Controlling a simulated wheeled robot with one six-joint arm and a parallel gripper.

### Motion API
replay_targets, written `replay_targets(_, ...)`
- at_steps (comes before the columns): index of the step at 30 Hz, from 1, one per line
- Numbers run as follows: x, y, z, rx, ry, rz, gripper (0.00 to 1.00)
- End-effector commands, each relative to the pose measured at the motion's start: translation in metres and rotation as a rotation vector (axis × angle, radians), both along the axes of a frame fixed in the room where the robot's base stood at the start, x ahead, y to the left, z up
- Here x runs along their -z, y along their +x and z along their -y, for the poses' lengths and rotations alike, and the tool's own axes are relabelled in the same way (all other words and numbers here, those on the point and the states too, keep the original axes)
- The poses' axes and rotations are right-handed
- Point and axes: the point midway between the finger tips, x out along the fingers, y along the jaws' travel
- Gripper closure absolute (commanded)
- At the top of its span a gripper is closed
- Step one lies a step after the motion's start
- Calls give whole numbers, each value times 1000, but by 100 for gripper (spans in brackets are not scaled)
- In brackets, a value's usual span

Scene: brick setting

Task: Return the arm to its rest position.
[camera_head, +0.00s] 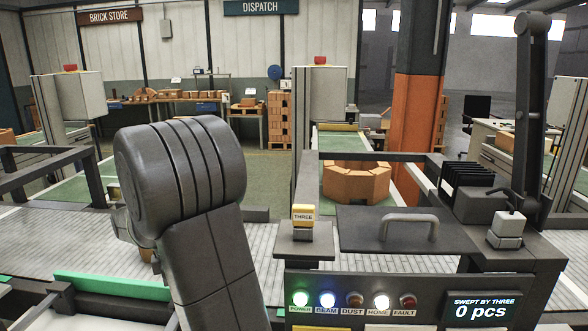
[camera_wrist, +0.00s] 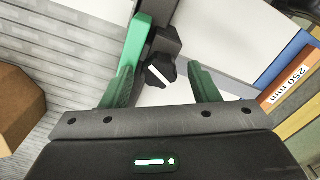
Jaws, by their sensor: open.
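My gripper (camera_wrist: 160,78) shows in the wrist view with its two green fingers wide apart and nothing between them. A black knob with a white stripe (camera_wrist: 158,71) and a green bar (camera_wrist: 139,48) lie beyond the fingertips. I cannot tell how far below the fingers they are. In the head view my dark grey arm rises in the left foreground, bent at a thick rounded joint. It hides most of the gripper and what lies under it.
An orange-brown block (camera_wrist: 18,105) is left of my gripper. A ruler-like strip marked 250 mm (camera_wrist: 290,88) is at right. Bricks form a ring (camera_head: 357,183) behind.

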Motion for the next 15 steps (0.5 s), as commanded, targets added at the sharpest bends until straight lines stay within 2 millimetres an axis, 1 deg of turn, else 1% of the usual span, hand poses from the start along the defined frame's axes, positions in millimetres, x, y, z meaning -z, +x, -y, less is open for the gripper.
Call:
replay_targets(6, 1, 0, 0, -95, 0, 1, 45)
replay_targets(15, 0, 0, 0, -117, 0, 0, 45)
